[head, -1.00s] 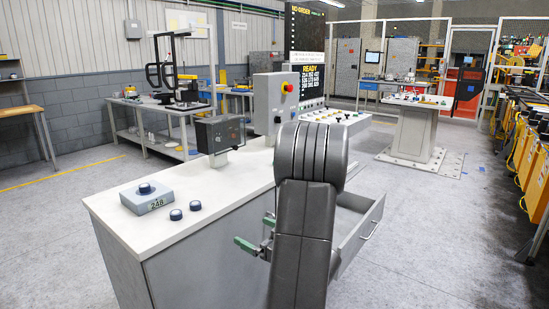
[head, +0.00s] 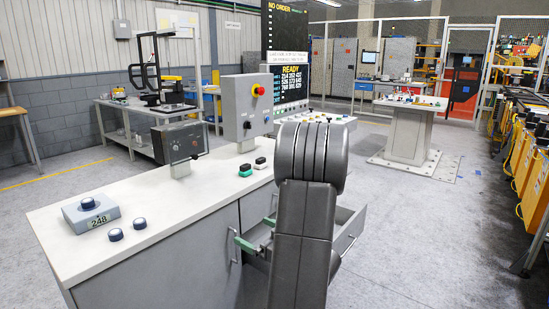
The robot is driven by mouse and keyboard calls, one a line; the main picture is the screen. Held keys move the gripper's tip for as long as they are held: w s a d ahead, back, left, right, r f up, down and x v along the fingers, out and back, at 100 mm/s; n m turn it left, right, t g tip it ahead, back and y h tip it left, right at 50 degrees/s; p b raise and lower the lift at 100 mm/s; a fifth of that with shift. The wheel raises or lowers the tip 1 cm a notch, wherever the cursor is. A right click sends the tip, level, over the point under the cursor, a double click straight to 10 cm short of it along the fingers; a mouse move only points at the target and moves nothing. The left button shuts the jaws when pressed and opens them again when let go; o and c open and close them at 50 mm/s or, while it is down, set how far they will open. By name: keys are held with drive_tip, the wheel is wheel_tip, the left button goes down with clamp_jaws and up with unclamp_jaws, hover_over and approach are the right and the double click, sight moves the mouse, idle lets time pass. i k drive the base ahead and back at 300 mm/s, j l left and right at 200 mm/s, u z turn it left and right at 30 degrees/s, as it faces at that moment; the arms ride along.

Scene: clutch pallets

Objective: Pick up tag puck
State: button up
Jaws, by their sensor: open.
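Two small dark blue round pucks lie on the pale counter (head: 160,225) near its left end: a left puck (head: 115,235) and a right puck (head: 139,223). A third dark blue puck (head: 88,203) sits on top of a grey-blue block (head: 95,216) marked 248. I cannot tell which of them is the tag puck. My gripper (head: 251,232) shows two green-tipped fingers, apart and empty, beside the counter's front to the right of the pucks. My arm hides part of the gripper.
An open drawer (head: 350,228) juts from the counter front behind my arm. A grey box with a red button (head: 245,105), a dark panel box (head: 180,142) and green (head: 245,170) and black (head: 260,163) pieces stand on the counter.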

sight(88, 202)
drive_tip(key=i+l, duration=0.15)
drive_tip(key=l, duration=0.2)
drive_tip(key=i+l, duration=0.2)
drive_tip(key=l+u, duration=0.15)
drive_tip(key=u, duration=2.05)
drive_tip(key=i+j, duration=0.1)
drive_tip(key=j, duration=0.2)
drive_tip(key=k+l, duration=0.15)
drive_tip(key=k+z, duration=0.05)
